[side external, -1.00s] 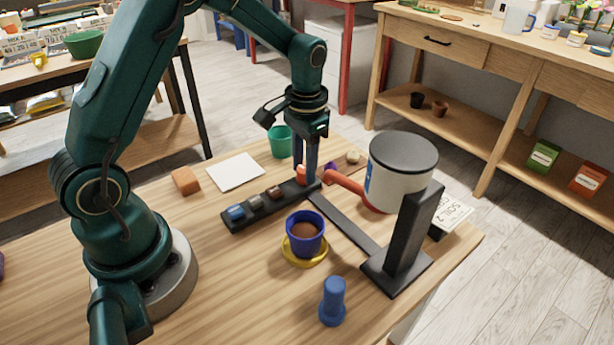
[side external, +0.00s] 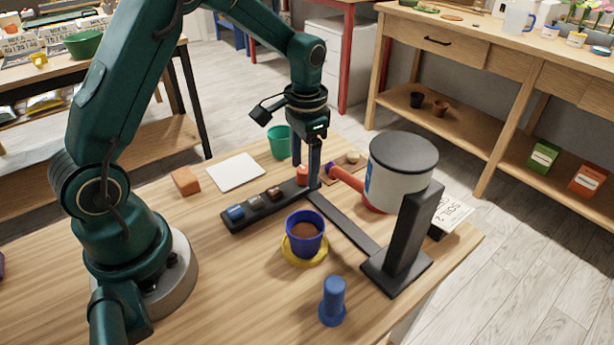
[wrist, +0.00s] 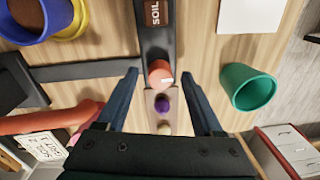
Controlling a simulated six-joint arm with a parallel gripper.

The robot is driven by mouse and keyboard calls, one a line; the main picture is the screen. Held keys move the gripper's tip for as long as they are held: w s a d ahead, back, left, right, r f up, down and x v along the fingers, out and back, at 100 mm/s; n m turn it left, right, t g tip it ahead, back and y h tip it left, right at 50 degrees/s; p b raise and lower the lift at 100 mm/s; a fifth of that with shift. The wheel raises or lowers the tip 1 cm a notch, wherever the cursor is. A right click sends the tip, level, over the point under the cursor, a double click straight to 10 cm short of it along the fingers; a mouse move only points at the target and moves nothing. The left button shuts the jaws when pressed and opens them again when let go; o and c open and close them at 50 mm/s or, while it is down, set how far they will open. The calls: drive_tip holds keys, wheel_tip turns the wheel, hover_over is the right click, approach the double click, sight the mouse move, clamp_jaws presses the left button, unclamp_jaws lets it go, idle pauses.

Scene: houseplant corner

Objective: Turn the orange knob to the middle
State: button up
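The orange knob (side external: 303,175) stands upright at the far end of a black strip (side external: 236,223) that carries several small coloured blocks. In the wrist view the knob (wrist: 160,73) has a pale mark on its lower right edge. My gripper (side external: 307,173) points down at the knob. Its two fingers are apart, one on each side of the knob, with visible gaps in the wrist view (wrist: 160,74). In the side view one finger stands just right of the knob and the other is partly hidden behind it.
A green cup (side external: 279,142) and purple (wrist: 162,104) and cream pieces are close by.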

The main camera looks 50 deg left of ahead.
sight(305, 171)
drive_tip(key=shift+d+r, duration=0.15)
drive_tip(key=shift+r, duration=2.45)
drive_tip(key=s+d+r+t, duration=0.3)
drive_tip(key=s+r, duration=0.2)
drive_tip(key=r, duration=0.5)
drive_tip(key=s+d+f+n+t, duration=0.1)
drive_tip(key=s+d+f+t, duration=0.1)
drive_tip(key=s, duration=0.8)
drive_tip(key=shift+s+d+f+n+h, duration=0.2)
drive_tip(key=shift+s+d+n+h, duration=0.15)
drive_tip(key=shift+d, duration=0.25)
